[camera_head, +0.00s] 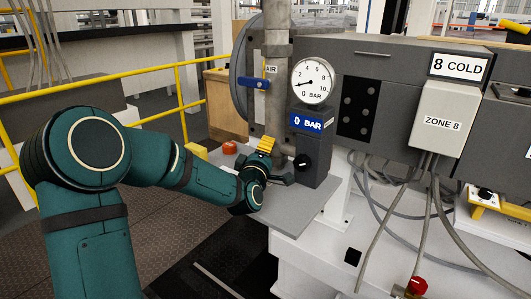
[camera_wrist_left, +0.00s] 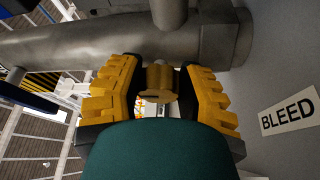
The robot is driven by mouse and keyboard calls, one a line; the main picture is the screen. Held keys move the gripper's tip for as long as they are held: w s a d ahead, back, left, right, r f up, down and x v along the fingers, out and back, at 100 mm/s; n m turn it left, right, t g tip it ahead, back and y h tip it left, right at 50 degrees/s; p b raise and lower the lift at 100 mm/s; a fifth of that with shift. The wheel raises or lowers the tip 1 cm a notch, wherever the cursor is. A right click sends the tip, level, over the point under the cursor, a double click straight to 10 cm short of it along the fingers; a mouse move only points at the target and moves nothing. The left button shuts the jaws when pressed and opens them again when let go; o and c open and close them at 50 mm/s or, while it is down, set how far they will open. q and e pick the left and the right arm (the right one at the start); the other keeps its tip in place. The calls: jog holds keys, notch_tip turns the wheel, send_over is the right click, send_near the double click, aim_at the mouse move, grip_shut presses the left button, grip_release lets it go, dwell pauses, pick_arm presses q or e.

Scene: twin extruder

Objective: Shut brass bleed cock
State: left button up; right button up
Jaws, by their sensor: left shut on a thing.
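The brass bleed cock (camera_wrist_left: 158,84) shows in the left wrist view as a short brass cylinder with a dark slot, below a grey pipe. My left gripper (camera_wrist_left: 160,95) has its yellow ridged fingers on both sides of it and is shut on it. In the head view my left gripper (camera_head: 264,150) is beside the grey gauge post, and the cock cannot be made out there. A white BLEED label (camera_wrist_left: 290,111) is to the right of the fingers in the wrist view. My right gripper is not in view.
The gauge (camera_head: 313,81) reads low, above a blue 0 BAR sign (camera_head: 306,122). A black knob (camera_head: 302,162) is on the post. A blue AIR valve handle (camera_head: 255,83) is behind. A red button (camera_head: 230,147) is left of the gripper. Cables hang at right.

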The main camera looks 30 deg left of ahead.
pick_arm(q)
jog(key=shift+r, duration=0.1)
dwell(0.3)
jog(key=o, duration=1.2)
jog(key=shift+w, duration=0.1)
jog(key=v, duration=1.2)
